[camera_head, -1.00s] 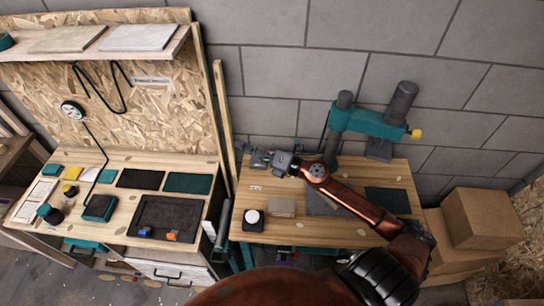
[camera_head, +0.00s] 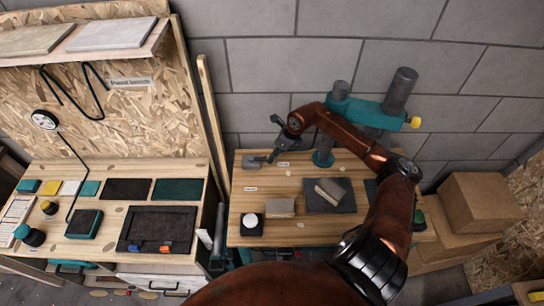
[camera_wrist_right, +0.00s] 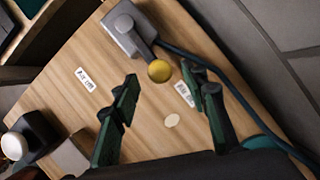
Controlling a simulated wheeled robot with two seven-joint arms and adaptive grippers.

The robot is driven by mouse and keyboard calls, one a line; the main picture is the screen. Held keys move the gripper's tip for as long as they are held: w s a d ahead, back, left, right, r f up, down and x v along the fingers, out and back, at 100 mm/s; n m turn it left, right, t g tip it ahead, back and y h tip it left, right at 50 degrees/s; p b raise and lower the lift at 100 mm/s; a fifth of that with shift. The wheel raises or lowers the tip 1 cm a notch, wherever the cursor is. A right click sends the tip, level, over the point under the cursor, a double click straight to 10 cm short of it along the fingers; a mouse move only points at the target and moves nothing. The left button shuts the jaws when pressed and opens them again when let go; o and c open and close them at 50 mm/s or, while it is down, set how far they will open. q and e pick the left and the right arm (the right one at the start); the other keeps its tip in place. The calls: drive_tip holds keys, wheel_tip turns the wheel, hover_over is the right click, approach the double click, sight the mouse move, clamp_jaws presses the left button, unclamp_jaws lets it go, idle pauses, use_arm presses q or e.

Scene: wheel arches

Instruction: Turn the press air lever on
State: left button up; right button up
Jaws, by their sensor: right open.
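The press air valve is a grey block (camera_wrist_right: 130,28) with a short lever ending in a yellow knob (camera_wrist_right: 159,71) in the right wrist view. The lever points between two white labels, one on the left (camera_wrist_right: 84,78) and one on the right (camera_wrist_right: 185,93), nearer the right one; their print is too small to read surely. In the head view the valve (camera_head: 250,162) sits at the bench's back left. My right gripper (camera_wrist_right: 163,82) is open, its fingers on either side of the knob's line of sight; contact cannot be told. It also shows in the head view (camera_head: 270,153). My left gripper is out of view.
A black hose (camera_wrist_right: 225,85) runs from the valve. A tilted block (camera_head: 331,191) lies on a dark plate; another block (camera_head: 281,207) and a white button (camera_head: 250,220) are near the front. Cardboard boxes (camera_head: 485,210) stand right.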

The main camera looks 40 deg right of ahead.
sight(261, 159)
drive_tip(key=shift+x, duration=1.35)
drive_tip(key=shift+c, duration=0.5)
clamp_jaws()
